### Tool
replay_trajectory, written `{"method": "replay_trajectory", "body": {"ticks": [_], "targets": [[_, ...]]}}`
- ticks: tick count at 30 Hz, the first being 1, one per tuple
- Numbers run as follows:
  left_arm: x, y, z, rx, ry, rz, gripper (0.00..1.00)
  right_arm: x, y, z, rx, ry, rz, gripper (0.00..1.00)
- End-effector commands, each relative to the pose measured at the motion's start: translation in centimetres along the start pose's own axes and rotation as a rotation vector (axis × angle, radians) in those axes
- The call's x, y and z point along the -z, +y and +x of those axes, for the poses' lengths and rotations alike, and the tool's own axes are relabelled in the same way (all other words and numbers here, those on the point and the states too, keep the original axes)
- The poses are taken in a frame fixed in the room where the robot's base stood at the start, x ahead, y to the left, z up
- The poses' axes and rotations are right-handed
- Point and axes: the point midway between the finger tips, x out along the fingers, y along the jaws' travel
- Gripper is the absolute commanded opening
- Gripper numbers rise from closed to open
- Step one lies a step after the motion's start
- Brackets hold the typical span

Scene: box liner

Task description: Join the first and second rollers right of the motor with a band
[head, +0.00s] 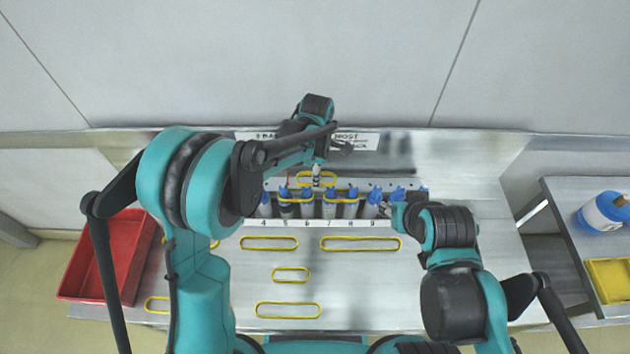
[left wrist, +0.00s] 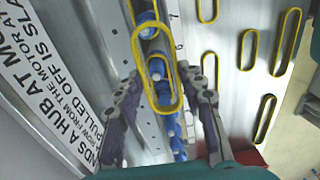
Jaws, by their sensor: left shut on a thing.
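My left gripper (head: 317,172) is over the row of blue-capped rollers (head: 350,205). It is shut on a yellow band (head: 302,184), held above the rollers. In the left wrist view the fingers (left wrist: 165,82) stand on either side of the band (left wrist: 158,112), with blue roller tops (left wrist: 158,68) seen through its loop. Below the row is a number strip (head: 310,223), with 4 to 9 readable. I cannot tell which unit is the motor; my arm hides part of the row. My right gripper (head: 396,212) is low at the row's right end, its fingers unclear.
Several yellow bands lie flat on the steel table, such as one (head: 361,250) below the strip. A red bin (head: 80,265) is at the left. A lettered sign (head: 358,140) lies behind the row. A side table with a blue-white bottle (head: 604,213) is at the right.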

Motion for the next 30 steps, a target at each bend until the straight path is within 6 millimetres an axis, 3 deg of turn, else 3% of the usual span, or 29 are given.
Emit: {"method": "replay_trajectory", "body": {"ticks": [11, 30], "targets": [[-0.1, 0.7, 0.3, 0.0, 0.0, -0.002, 0.21, 0.1, 0.0, -0.2, 0.0, 0.0, 0.0, 0.4], [-0.1, 0.7, 4.8, 0.0, 0.0, -0.002, 0.21, -1.4, 0.0, 2.0, 0.0, 0.0, 0.0, 0.4]]}}
